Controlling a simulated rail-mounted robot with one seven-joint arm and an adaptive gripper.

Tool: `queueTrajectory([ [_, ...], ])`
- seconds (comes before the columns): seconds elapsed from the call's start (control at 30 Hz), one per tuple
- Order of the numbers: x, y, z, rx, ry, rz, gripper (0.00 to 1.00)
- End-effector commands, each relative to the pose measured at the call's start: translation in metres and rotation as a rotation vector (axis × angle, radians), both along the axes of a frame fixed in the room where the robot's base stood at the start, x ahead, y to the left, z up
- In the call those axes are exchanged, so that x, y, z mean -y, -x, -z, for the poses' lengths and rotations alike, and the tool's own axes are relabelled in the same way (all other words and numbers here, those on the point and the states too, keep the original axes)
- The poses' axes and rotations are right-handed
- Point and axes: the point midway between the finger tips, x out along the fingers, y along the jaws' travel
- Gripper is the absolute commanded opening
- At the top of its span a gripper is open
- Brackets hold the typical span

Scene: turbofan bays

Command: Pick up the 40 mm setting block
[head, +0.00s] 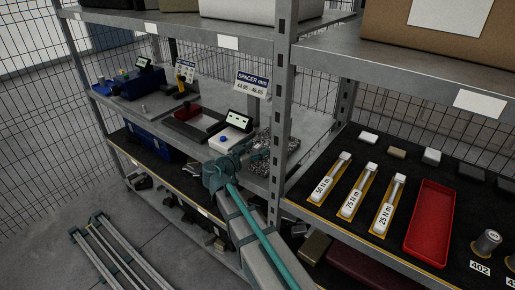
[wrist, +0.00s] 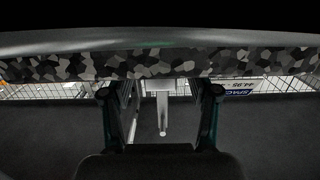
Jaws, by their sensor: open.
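No block in view carries a readable 40 mm marking, so I cannot tell which is the setting block. Small plain blocks lie at the back of the right shelf in the head view: a white one (head: 368,138), a beige one (head: 397,153) and another pale one (head: 432,156). My gripper (wrist: 160,96) is open in the wrist view, with a dark finger at each side. A pale upright piece (wrist: 163,112) shows between the fingers, and I cannot tell what it is or how far off. In the head view my arm reaches the left shelf and its gripper is hard to make out.
A mottled band (wrist: 160,63) crosses the wrist view. The left shelf holds a white device with a display (head: 237,123) and a red-and-black tray (head: 190,122). A shelf post (head: 283,100) stands beside my arm. A red tray (head: 428,222) lies on the right shelf.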

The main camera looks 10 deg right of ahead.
Motion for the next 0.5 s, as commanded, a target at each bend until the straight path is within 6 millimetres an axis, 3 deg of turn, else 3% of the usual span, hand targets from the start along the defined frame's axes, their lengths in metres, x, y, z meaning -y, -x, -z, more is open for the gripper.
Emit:
queueTrajectory([
  [0.17, -0.0001, 0.0001, 0.0005, 0.000, 0.000, -0.001, 0.60],
  [0.5, -0.0003, 0.0001, 0.0003, 0.000, 0.000, -0.001, 0.05],
])
